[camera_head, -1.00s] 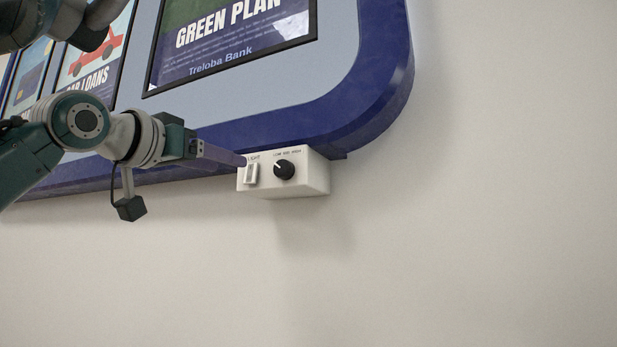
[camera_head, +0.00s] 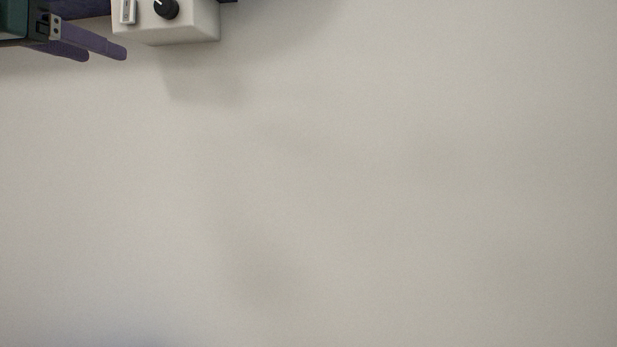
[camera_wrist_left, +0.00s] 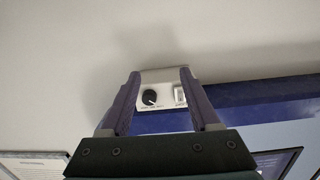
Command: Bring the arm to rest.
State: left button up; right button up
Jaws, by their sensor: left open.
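My left gripper (camera_head: 106,55) is at the upper left of the head view, its two purple fingers apart with nothing between them. It is just below and left of a white control box (camera_head: 185,30) on the wall and looks clear of it. The box has a black knob (camera_head: 166,8) and a light switch (camera_head: 128,11). In the left wrist view, the open fingers of my left gripper (camera_wrist_left: 158,80) frame the box (camera_wrist_left: 165,76), with the knob (camera_wrist_left: 149,97) and the switch (camera_wrist_left: 180,95) between them. My right gripper is not in view.
The blue rim of the sign board (camera_wrist_left: 260,92) runs beside the box in the left wrist view, with framed posters (camera_wrist_left: 275,160) at the bottom edge. The pale wall (camera_head: 400,180) fills most of the head view and is bare.

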pick_arm(q)
jog(key=s+d+f+g, duration=0.2)
jog(key=s+d+f, duration=0.15)
jog(key=f, duration=0.55)
jog(key=s+d+f+m+g, duration=0.1)
jog(key=s+d+f+g, duration=0.2)
jog(key=f, duration=0.5)
jog(key=s+d+f+g, duration=0.2)
jog(key=s+f, duration=0.3)
jog(key=f, duration=0.4)
jog(key=s+d+f+g, duration=0.1)
jog(key=s+f+g, duration=0.2)
jog(key=s, duration=0.8)
jog(key=s+d+f+g+y, duration=0.1)
jog(key=s+f+g, duration=0.2)
jog(key=s+f, duration=0.5)
jog(key=s, duration=0.4)
jog(key=shift+s+n+y, duration=0.15)
jog(key=shift+n+y, duration=0.15)
jog(key=shift+n, duration=0.1)
